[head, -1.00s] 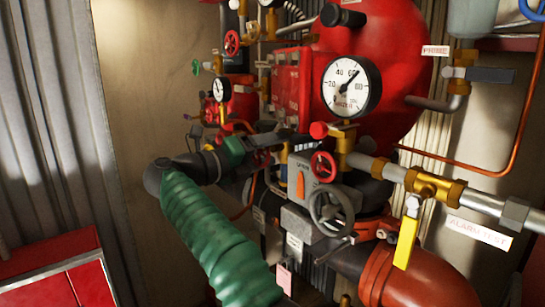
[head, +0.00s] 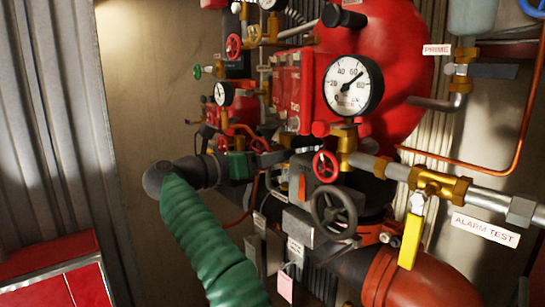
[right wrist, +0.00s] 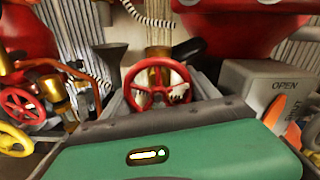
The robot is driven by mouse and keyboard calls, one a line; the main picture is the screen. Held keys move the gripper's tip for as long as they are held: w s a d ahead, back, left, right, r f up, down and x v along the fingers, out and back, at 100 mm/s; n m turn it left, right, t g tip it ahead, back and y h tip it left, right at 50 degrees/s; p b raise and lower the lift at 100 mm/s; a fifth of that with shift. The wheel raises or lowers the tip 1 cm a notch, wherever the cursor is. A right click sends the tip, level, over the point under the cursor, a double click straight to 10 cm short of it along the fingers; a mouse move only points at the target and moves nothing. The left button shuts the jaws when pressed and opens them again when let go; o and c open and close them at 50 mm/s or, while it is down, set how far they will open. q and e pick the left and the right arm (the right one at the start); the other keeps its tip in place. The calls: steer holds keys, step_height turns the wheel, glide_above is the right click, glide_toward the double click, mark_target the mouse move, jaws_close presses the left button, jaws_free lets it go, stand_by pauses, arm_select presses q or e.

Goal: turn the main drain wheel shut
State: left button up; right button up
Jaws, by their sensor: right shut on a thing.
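My right gripper (head: 275,157), with a green body, reaches in from the left beside the pipework. In the right wrist view its green body fills the bottom, and a red wheel (right wrist: 133,88) on a brass stem sits between the dark fingers. The gripper is shut on this wheel; the exact contact is hard to see. In the head view a red wheel (head: 325,166) shows just right of the fingers, below the large gauge. A larger grey handwheel (head: 334,212) sits lower, apart from the gripper. I cannot read which wheel is the main drain. My left gripper is out of view.
A grey box marked OPEN (right wrist: 270,85) with an orange lever stands close right of the gripper. A gauge (head: 352,86), a yellow lever (head: 410,240) and an ALARM TEST tag (head: 485,229) are at the right. A red cabinet (head: 60,270) stands lower left.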

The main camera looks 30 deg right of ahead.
steer(key=shift+w, duration=0.1)
stand_by(0.5)
steer(key=o, duration=1.1)
steer(key=shift+a, duration=0.1)
steer(key=shift+o, duration=1.3)
steer(key=shift+w, duration=0.1)
steer(key=shift+w+a, duration=0.1)
steer(key=shift+a, duration=0.05)
steer(key=shift+a+r, duration=0.1)
steer(key=s+a+p, duration=0.1)
steer(key=a+p, duration=0.5)
steer(key=a, duration=1)
steer(key=shift+a, duration=0.4)
steer(key=shift+d, duration=0.15)
